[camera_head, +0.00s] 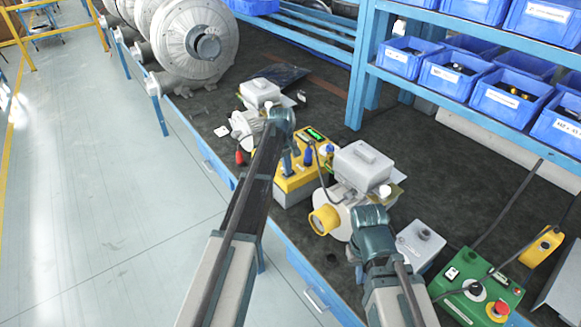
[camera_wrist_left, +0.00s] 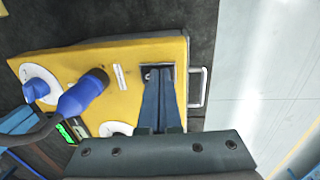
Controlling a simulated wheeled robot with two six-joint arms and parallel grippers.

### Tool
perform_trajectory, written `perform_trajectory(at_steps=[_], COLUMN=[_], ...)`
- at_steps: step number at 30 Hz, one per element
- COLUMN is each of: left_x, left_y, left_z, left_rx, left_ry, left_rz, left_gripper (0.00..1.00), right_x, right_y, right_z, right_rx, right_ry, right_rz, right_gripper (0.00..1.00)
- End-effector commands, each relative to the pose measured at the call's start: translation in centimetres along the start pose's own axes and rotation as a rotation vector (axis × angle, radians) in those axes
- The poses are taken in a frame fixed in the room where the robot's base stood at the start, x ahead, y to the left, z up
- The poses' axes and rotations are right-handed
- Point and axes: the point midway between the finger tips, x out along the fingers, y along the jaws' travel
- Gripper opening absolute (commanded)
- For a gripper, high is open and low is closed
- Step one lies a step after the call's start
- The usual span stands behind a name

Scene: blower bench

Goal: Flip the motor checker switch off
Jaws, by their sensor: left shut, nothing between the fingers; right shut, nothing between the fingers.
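The motor checker is a yellow box (camera_head: 291,190) with a green display, on the bench in the middle of the head view. In the left wrist view the yellow box (camera_wrist_left: 120,60) fills the upper left. Its switch plate (camera_wrist_left: 150,71) is a dark rectangle near the box edge; a small bit of metal shows there. My left gripper (camera_wrist_left: 158,74) is shut and empty, its fingertips at the switch plate and partly covering it. Contact and the lever's position cannot be told. My left gripper (camera_head: 287,166) also shows over the box in the head view. My right gripper (camera_head: 359,273) is shut and empty.
A blue plug (camera_wrist_left: 82,94) and a metal handle (camera_wrist_left: 197,87) are on the box. A blower with a yellow outlet (camera_head: 325,219) stands right of it. A green control box (camera_head: 478,293) with a red button lies at lower right. Blue bins (camera_head: 450,73) line the shelf behind.

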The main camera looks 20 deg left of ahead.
Motion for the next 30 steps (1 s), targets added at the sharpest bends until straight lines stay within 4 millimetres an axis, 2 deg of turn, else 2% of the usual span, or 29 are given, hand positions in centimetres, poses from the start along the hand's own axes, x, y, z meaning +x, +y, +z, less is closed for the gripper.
perform_trajectory(at_steps=[11, 17, 23, 30], left_x=[-0.2, -1.1, -3.4, -7.2], left_y=[0.0, 0.0, -0.2, -0.3], left_z=[-0.1, -0.2, -0.3, -0.3], left_rx=[0.0, 0.0, 0.001, 0.001], left_ry=[0.001, 0.002, 0.001, 0.001], left_rz=[0.003, 0.003, 0.002, 0.002], left_gripper=[0.0, 0.0, 0.0, 0.0], right_x=[-0.2, -1.1, -3.3, -7.0], right_y=[0.0, 0.1, 0.3, 0.7], right_z=[0.0, 0.1, 0.2, 0.4], right_rx=[0.0, 0.0, 0.0, -0.001], right_ry=[0.0, 0.0, 0.0, 0.0], right_rz=[0.0, 0.0, 0.0, 0.0], right_gripper=[0.0, 0.0, 0.0, 0.0])
